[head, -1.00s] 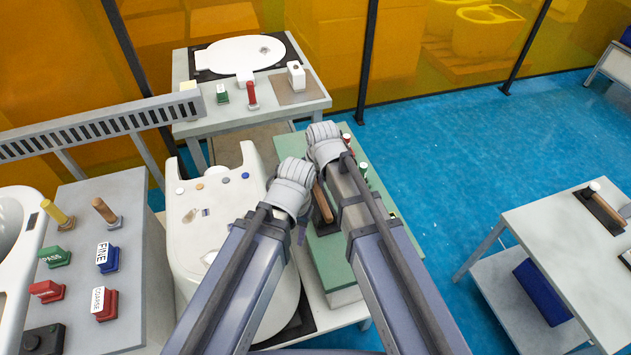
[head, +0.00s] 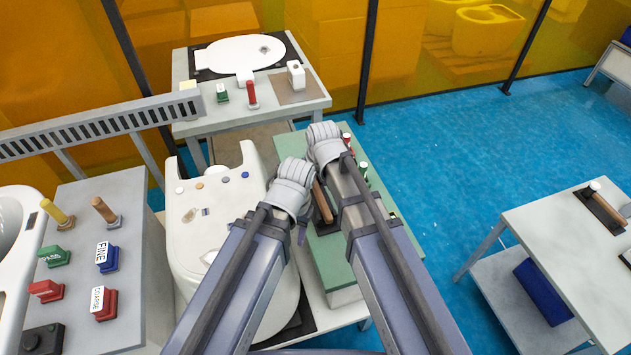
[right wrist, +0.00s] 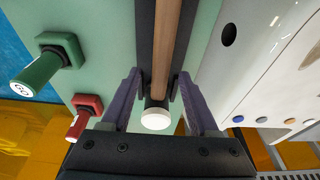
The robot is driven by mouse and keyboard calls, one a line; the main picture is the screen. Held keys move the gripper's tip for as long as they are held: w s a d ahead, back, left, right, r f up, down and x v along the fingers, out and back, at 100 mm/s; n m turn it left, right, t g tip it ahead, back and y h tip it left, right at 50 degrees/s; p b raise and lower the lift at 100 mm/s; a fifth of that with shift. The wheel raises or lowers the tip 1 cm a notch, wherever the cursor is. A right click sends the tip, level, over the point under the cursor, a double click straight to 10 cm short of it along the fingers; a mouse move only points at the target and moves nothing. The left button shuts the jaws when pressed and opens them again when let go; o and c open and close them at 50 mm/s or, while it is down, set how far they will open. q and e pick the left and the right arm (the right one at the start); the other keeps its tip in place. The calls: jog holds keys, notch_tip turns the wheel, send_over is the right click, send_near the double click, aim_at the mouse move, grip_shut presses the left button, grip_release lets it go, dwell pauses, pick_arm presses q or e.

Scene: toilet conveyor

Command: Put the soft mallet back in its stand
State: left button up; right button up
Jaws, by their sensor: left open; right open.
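A mallet with a wooden handle (right wrist: 163,45) and a white-faced head (right wrist: 156,120) lies along a dark strip-like stand (right wrist: 144,35) in the right wrist view. Dark prongs flank its handle near the head. My right gripper (right wrist: 160,105) is open, its purple fingers apart on either side of the mallet. In the head view only part of the brown handle (head: 322,203) shows beside my right arm; the head is hidden. My right gripper (head: 324,146) is above the green-topped table (head: 330,262). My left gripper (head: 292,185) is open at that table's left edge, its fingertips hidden.
A green GO button (right wrist: 50,62) and a red button (right wrist: 86,112) stand beside the stand. A white toilet (head: 205,240) is left of the green top. A similar white-headed tool (head: 596,186) lies on the right table (head: 540,235). Blue floor separates the tables.

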jog(key=shift+p+v, duration=3.75)
jog(key=shift+v, duration=0.2)
jog(key=s+d+g+h, duration=0.1)
jog(key=s+d, duration=0.1)
jog(key=s, duration=0.5)
jog(key=s+d+g+h, duration=0.1)
jog(key=s+d, duration=0.2)
jog(key=s, duration=0.5)
jog(key=shift+d+f+g, duration=0.25)
jog(key=shift+f+g, duration=0.05)
jog(key=shift+g, duration=0.1)
